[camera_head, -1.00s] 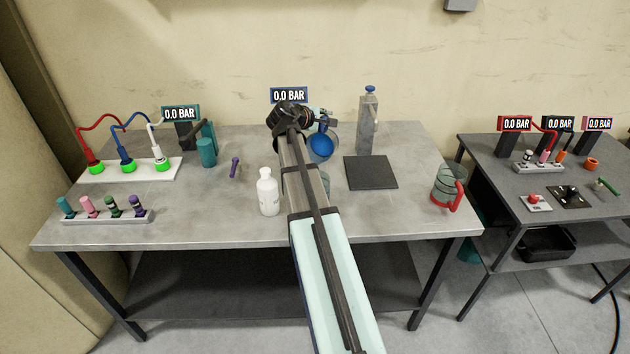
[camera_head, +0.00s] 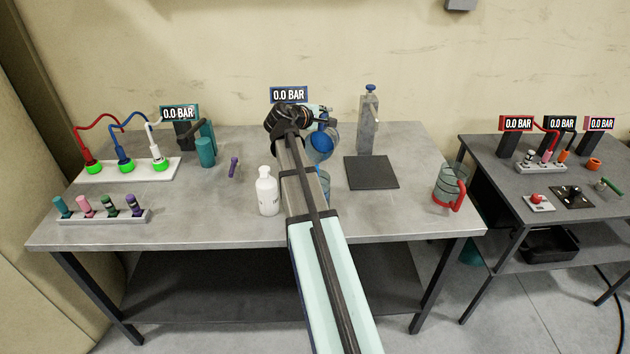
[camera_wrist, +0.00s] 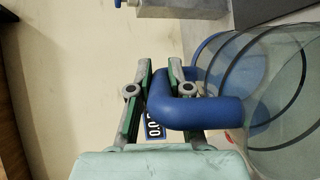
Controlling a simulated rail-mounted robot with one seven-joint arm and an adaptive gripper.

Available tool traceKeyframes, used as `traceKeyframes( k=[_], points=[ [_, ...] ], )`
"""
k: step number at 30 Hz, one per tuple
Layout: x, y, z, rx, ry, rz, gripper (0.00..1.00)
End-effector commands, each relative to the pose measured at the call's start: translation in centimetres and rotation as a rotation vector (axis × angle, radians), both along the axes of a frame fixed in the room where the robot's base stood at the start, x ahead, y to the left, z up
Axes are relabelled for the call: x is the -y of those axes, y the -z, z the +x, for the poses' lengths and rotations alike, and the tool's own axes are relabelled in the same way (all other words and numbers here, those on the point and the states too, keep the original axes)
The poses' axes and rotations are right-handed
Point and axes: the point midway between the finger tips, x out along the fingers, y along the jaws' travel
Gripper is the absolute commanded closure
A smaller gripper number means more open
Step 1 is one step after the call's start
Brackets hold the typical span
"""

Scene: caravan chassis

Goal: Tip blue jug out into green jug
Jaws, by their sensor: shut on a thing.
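My gripper (camera_wrist: 153,85) is shut on the blue handle (camera_wrist: 205,112) of a clear jug, the blue jug (camera_wrist: 285,85), which fills the right of the wrist view. In the head view the blue jug (camera_head: 321,145) hangs above the table just right of my wrist, tilted, with a round blue face showing.
A clear jug with a red handle (camera_head: 448,186) stands at the table's right edge. A white bottle (camera_head: 267,192) stands left of my arm. A dark square plate (camera_head: 371,172) and a grey dispenser (camera_head: 367,122) are to the right. A teal cylinder (camera_head: 205,152) stands at the left.

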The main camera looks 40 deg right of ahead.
Motion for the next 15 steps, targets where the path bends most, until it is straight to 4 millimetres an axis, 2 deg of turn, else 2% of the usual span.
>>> traceKeyframes(
  k=[15],
  points=[
    [-0.48,-0.39,-0.34,0.027,-0.001,-0.035,1.00]
  ],
)
